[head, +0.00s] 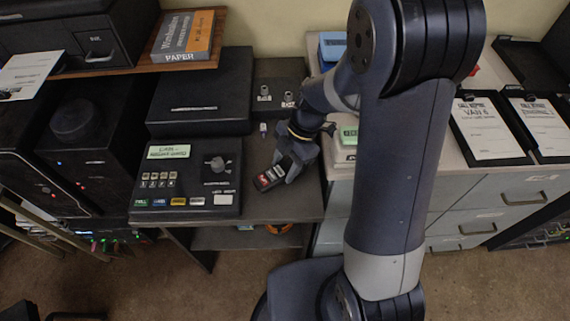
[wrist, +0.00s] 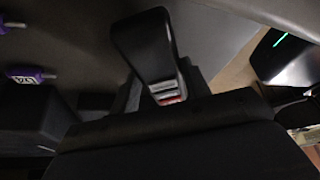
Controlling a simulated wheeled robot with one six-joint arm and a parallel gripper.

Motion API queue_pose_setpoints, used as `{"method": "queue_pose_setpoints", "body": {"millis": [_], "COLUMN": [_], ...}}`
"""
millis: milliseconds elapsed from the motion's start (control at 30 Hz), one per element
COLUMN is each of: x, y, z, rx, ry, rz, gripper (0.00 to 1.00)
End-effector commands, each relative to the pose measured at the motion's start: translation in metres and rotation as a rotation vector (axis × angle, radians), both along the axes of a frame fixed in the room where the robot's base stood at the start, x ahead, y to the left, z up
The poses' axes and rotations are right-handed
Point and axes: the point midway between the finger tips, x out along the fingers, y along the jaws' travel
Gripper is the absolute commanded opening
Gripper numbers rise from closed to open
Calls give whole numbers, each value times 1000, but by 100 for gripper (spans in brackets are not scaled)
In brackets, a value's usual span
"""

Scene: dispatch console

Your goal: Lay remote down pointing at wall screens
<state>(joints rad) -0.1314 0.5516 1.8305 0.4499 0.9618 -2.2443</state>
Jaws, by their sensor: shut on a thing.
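The remote (head: 271,177) is a small black bar with a red patch and light markings on its near end. In the head view it is just right of the console panel, over the dark desk (head: 262,208). My gripper (head: 286,168) reaches down from the right and is shut on the remote. The remote lies at a slant, and I cannot tell whether it touches the desk. No wall screens are in view.
A black control panel (head: 228,166) with a knob and coloured keys stands left of the remote. A cabinet (head: 480,185) with clipboards is right. Bare desk lies in front of the remote.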

Motion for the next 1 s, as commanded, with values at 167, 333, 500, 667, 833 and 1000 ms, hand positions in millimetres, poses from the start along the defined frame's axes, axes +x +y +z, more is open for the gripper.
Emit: {"method": "queue_pose_setpoints", "body": {"millis": [167,333,500,667,833,1000], "x": [0,0,0,0,0,-2], "y": [0,0,0,0,0,0], "z": [-4,-5,-9,-13,-17,-17], "rx": [0,0,0,0,0,0], "ry": [0,0,-1,-1,0,5], "rz": [-1,0,0,0,0,0], "gripper": [20,20,20,20,20,48]}}
